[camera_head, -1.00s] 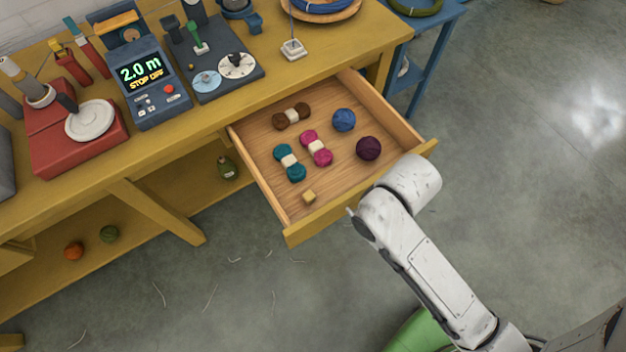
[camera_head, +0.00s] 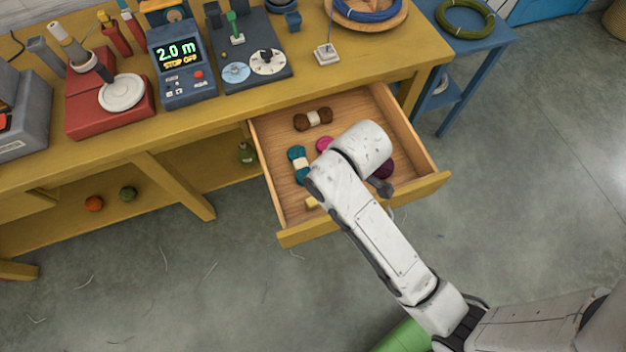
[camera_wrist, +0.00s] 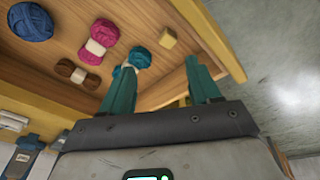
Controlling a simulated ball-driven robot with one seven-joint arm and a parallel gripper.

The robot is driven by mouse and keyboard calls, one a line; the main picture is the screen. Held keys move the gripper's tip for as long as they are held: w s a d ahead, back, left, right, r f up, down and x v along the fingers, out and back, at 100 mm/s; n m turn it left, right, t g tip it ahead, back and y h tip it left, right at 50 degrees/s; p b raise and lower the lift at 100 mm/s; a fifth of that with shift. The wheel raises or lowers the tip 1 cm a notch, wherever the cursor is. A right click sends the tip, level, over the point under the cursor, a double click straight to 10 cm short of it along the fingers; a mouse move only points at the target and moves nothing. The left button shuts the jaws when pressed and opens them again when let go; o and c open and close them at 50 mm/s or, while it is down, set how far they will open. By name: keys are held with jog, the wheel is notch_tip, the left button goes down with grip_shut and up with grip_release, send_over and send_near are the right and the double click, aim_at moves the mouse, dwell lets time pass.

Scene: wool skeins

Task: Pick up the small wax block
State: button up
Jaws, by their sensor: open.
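The small wax block (camera_head: 311,202) is a pale yellow cube in the open drawer (camera_head: 425,190), near its front left corner. In the head view my arm partly hides it. The wax block (camera_wrist: 168,39) shows clearly in the wrist view, lying on the drawer's wooden bottom. My gripper (camera_wrist: 158,64) has two teal fingers spread apart with nothing between them. In the wrist view the block is above the fingertips, apart from them. My arm hides the gripper's fingers in the head view.
A teal skein (camera_wrist: 132,65) lies close to the left finger in the wrist view. Pink (camera_wrist: 98,41) and brown (camera_wrist: 77,73) skeins and a blue ball (camera_wrist: 28,18) share the drawer. The drawer's wooden walls rise around them. The workbench (camera_head: 330,80) stands behind.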

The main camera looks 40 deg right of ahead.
aim_at(312, 201)
jog(key=w+a+f+n, duration=0.1)
jog(key=f+n, duration=0.2)
jog(key=f, duration=0.1)
jog(key=w+f+n+g, duration=0.1)
jog(key=f+n, duration=0.1)
jog(key=f, duration=0.3)
jog(key=w+a+f+n+g, duration=0.1)
jog(key=f+n, duration=0.2)
jog(key=f, duration=0.1)
jog(key=shift+w+a+f+n+b, duration=0.2)
jog(key=shift+w+a+n+b, duration=0.1)
jog(key=shift+a+b, duration=0.1)
jog(key=shift+c, duration=0.3)
jog(key=shift+d, duration=0.1)
jog(key=c, duration=1.1)
